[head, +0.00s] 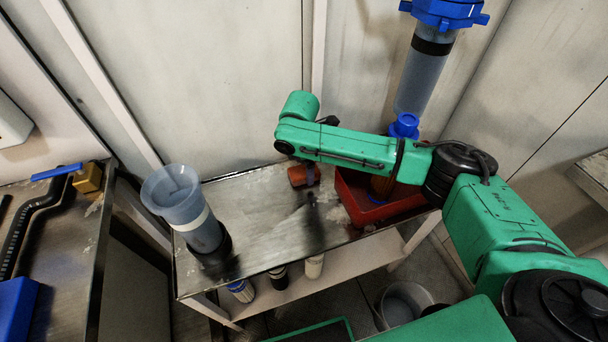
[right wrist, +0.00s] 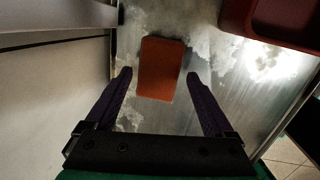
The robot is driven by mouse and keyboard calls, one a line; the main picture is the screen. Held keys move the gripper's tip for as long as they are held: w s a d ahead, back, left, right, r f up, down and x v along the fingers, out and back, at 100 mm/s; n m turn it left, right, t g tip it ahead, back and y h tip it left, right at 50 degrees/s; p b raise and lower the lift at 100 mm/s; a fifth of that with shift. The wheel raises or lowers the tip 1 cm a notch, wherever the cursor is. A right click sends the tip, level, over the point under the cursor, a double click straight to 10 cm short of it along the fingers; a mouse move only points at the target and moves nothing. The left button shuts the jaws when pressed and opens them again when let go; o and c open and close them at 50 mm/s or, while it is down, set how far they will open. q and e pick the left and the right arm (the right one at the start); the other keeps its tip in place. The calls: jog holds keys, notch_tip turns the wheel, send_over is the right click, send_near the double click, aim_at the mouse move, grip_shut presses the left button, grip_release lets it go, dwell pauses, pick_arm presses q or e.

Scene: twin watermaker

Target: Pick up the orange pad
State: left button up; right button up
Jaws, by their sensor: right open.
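The orange pad (right wrist: 161,68) is a flat, rectangular block lying on the worn metal table top. In the right wrist view it lies between the tips of my open right gripper (right wrist: 159,74), with a gap on both sides. The fingers are dark and nothing is held. My left gripper does not show in either view.
A red tray (head: 350,208) with a blue-capped item stands right of the pad. A grey-blue container (head: 190,215) stands at the table's left end. A wall (head: 240,80) rises behind the table. The front middle of the table top is clear.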

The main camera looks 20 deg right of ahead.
aim_at(304, 171)
jog(key=shift+w+f, duration=0.2)
jog(key=shift+f, duration=0.8)
jog(key=shift+r, duration=0.1)
jog(key=c, duration=1.1)
notch_tip(304, 171, up, 20)
jog(key=p, duration=0.2)
jog(key=shift+p, duration=0.3)
